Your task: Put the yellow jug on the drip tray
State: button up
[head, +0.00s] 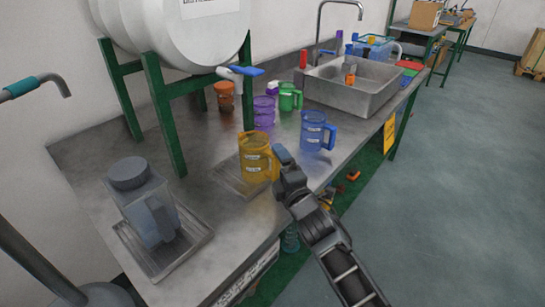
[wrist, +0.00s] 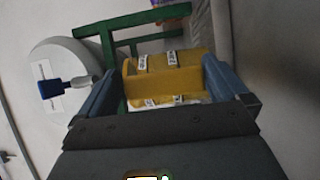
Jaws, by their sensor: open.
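The yellow jug (head: 256,158) stands upright, with labels on its side, at the front edge area of the steel counter. It appears to stand on the flat drip tray (head: 228,178), whose left part shows beside its base; the contact is partly hidden. My gripper (head: 281,163) is at the jug's right side in the head view. In the wrist view the jug (wrist: 165,76) lies between the two blue-grey fingers of my gripper (wrist: 160,92). The fingers are open, with a small gap visible on the left; whether the right one touches is unclear.
A white tank on a green stand (head: 158,110) with a blue-handled tap (head: 240,72) rises behind the jug. A grey lidded container (head: 145,205) sits on another tray (head: 190,246) at left. A blue jug (head: 317,131), purple jug (head: 264,113) and sink (head: 352,92) are beyond.

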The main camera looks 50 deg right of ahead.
jog(key=shift+v, duration=1.25)
jog(key=b+v, duration=0.2)
jog(key=v, duration=0.5)
jog(key=shift+s+a, duration=0.2)
jog(key=shift+s, duration=0.1)
jog(key=shift+c, duration=0.4)
jog(key=c, duration=0.8)
jog(key=shift+c, duration=0.2)
jog(key=shift+s, duration=0.1)
